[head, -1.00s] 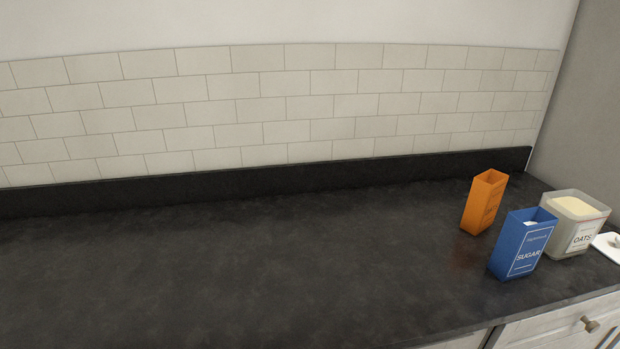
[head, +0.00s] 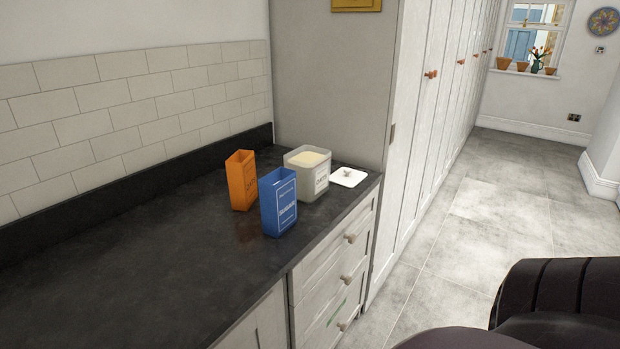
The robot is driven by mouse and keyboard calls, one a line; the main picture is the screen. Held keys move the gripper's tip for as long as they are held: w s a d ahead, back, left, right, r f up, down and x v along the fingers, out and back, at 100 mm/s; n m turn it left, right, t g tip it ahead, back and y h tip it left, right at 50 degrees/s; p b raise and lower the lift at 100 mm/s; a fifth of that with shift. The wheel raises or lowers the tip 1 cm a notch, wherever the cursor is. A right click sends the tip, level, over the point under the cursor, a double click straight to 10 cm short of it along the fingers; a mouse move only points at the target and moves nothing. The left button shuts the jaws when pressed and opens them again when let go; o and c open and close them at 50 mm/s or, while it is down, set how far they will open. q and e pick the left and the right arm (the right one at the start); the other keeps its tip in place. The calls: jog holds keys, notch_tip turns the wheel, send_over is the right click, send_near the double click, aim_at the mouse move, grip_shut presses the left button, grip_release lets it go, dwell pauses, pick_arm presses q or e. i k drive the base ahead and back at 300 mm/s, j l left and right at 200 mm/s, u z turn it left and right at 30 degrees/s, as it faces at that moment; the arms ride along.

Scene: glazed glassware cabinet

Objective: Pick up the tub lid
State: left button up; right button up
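The tub lid (head: 348,177) is a white, flat square with a small knob on top. It lies on the dark worktop near the front edge, just right of the oats tub (head: 308,173). The tub is pale and translucent, stands open, and holds a cream-coloured fill. Neither of my grippers shows in the head view. A dark part at the lower right looks like my own arm.
A blue sugar box (head: 278,202) and an orange box (head: 241,181) stand left of the tub. A tall cabinet (head: 330,80) rises behind the lid. The worktop (head: 130,260) is clear on the left. Drawers (head: 335,275) lie below; open floor (head: 450,260) is on the right.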

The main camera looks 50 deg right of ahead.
aim_at(347, 177)
jog(key=k+l+z, duration=0.1)
jog(key=k+z, duration=0.25)
jog(key=k, duration=0.2)
jog(key=j+z, duration=0.15)
jog(key=z, duration=1.1)
jog(key=i+j, duration=0.5)
jog(key=j, duration=0.15)
